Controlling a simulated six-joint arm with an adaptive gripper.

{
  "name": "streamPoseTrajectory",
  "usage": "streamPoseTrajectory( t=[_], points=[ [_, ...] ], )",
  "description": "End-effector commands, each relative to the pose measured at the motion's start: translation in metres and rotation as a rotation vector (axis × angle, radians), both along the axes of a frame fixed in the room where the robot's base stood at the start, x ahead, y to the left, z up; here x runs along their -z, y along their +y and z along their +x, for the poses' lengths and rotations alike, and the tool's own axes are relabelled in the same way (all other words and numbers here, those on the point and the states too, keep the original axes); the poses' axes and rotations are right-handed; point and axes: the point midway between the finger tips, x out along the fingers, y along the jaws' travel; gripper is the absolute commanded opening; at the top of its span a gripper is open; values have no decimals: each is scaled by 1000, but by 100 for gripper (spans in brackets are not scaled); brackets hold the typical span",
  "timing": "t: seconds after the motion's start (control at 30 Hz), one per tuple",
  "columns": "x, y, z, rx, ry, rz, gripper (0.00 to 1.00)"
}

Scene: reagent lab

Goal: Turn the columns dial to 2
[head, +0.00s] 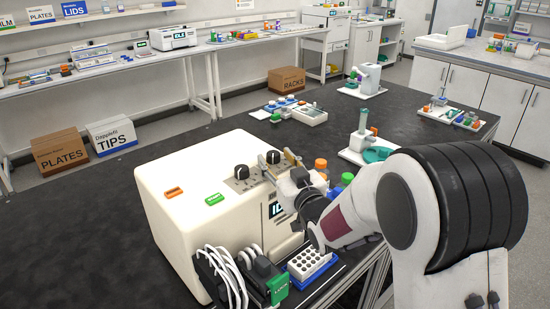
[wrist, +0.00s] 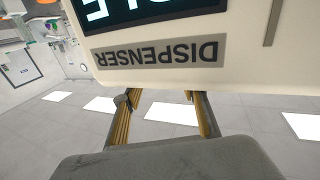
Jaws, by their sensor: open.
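The cream dispenser (head: 185,205) stands on the black bench, with its label plate (wrist: 160,55) upside down in the wrist view. Two black dials, a left one (head: 242,172) and a right one (head: 273,157), sit on a grey panel on its top. I cannot read which is the columns dial or where either points. My gripper (head: 280,169) is by the right end of the panel, close to the right dial; contact cannot be told. In the wrist view my gripper (wrist: 163,96) has its fingers apart, with no object visible between them.
An orange button (head: 174,192) and a green button (head: 215,199) are on the dispenser's top. A white tube rack (head: 309,264) and a cable-fitted black device (head: 262,272) stand in front. Bottles (head: 321,166) stand behind my wrist. The bench's left side is bare.

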Motion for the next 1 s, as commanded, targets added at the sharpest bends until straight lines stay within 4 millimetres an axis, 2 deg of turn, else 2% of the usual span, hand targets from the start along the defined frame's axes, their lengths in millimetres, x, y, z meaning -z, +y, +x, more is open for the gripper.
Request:
streamPoseTrajectory(
  t=[0.2,0.57,0.6,0.73,1.0],
  points=[
    [0,5,10,-1,0,0,42],
    [0,6,11,0,0,0,42],
    [0,6,11,0,0,0,37],
    [0,6,11,0,0,0,4],
    [0,6,11,4,-1,-1,3]
  ],
)
